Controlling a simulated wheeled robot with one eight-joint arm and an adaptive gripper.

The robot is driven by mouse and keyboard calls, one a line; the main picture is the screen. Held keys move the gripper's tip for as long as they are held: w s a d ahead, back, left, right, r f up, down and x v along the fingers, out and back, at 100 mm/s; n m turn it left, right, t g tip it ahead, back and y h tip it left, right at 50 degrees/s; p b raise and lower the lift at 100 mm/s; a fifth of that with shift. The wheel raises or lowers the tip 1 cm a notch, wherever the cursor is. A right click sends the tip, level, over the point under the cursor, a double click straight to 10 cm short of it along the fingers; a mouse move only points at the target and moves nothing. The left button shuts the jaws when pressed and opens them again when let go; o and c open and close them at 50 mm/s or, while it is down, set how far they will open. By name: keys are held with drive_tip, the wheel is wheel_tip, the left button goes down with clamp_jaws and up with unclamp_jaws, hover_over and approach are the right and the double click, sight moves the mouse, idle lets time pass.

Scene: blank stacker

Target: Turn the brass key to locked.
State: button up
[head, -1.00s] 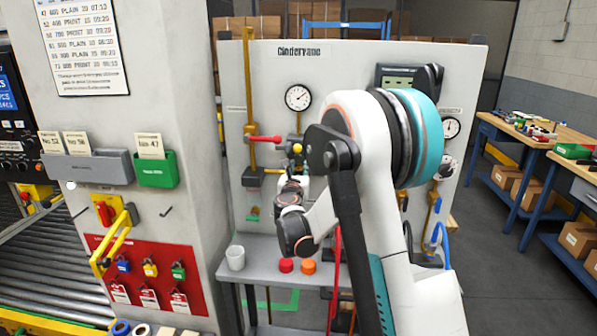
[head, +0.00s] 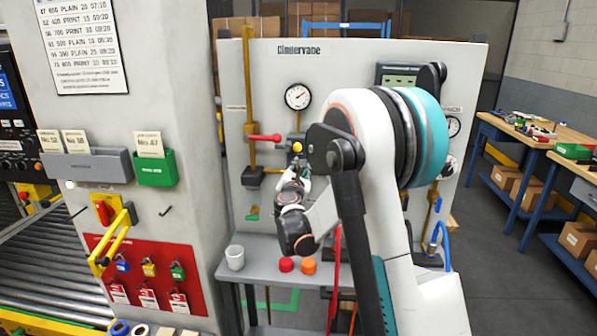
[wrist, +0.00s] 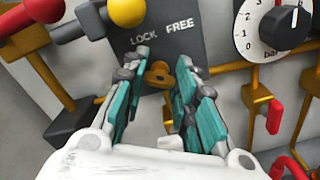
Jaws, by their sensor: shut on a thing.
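The brass key (wrist: 158,73) shows in the wrist view on a dark plate (wrist: 160,30) marked LOCK and FREE. My gripper (wrist: 162,66) has its teal fingers on either side of the key's bow and is shut on it. The bow shows between the fingers below the lettering. Which word the key points at is hard to tell. In the head view my gripper (head: 298,165) reaches the panel below the yellow knob, and the key is hidden there.
A yellow knob (wrist: 128,10) and a red handle (wrist: 40,10) are close by at upper left. A shelf (head: 265,265) with a white cup (head: 235,257) stands below.

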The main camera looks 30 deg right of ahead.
drive_tip(key=m+b, duration=0.1)
drive_tip(key=m, duration=1)
drive_tip(key=shift+f+m, duration=0.15)
drive_tip(key=shift+m, duration=0.15)
idle(0.4)
drive_tip(key=o, duration=1)
drive_tip(key=shift+o, duration=0.2)
drive_tip(key=shift+s, duration=0.1)
drive_tip(key=v, duration=1.2)
